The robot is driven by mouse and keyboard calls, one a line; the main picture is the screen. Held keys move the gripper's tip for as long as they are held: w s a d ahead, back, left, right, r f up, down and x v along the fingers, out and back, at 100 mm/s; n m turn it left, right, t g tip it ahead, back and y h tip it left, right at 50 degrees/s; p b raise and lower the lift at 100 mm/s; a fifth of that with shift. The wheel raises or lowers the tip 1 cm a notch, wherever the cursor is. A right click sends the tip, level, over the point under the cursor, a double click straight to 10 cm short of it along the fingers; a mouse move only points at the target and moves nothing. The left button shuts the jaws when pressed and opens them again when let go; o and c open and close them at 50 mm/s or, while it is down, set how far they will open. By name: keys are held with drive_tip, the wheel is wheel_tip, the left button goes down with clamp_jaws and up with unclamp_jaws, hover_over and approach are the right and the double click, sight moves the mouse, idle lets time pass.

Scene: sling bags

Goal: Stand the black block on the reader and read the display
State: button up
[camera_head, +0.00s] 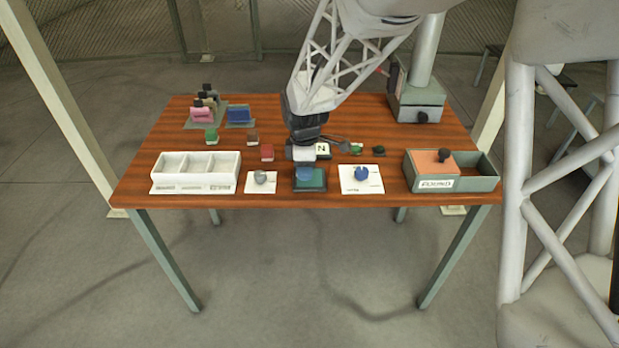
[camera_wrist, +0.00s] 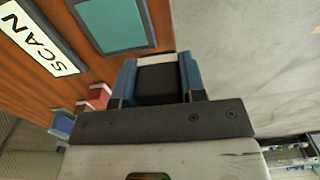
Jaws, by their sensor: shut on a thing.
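My gripper (camera_head: 304,173) is over the teal reader (camera_head: 317,185) at the table's front middle. In the wrist view its blue fingers (camera_wrist: 158,66) are shut on the black block (camera_wrist: 158,86), which has a pale edge at its far end. The block is mostly hidden in the head view. The reader's teal face also shows in the wrist view (camera_wrist: 110,22), just beyond the block. I cannot tell whether the block touches the reader. A white SCAN sign (camera_wrist: 38,38) lies beside the reader. I can make out no reading on a display.
A white three-part tray (camera_head: 197,169) is at the left front. A grey box marked FOUND (camera_head: 478,183) is at the right front. White cards with a grey knob (camera_head: 261,179) and a blue knob (camera_head: 361,174) flank the reader. Small red and green blocks stand behind.

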drive_tip(key=s+d+f, duration=0.2)
drive_tip(key=s+d, duration=0.3)
drive_tip(key=s, duration=0.4)
drive_tip(key=shift+s+d, duration=0.25)
drive_tip(key=shift+d, duration=0.05)
drive_tip(key=shift+w, duration=0.15)
drive_tip(key=w+a, duration=0.1)
drive_tip(key=w, duration=0.4)
drive_tip(key=w+a+f, duration=0.1)
drive_tip(key=w, duration=0.4)
drive_tip(key=w+a, duration=0.2)
drive_tip(key=w, duration=0.3)
drive_tip(key=shift+w+f, duration=0.15)
drive_tip(key=shift+f, duration=0.05)
drive_tip(key=shift+d, duration=0.1)
drive_tip(key=shift+f, duration=1.75)
drive_tip(key=shift+f, duration=0.2)
drive_tip(key=o, duration=0.9)
drive_tip(key=shift+r, duration=0.1)
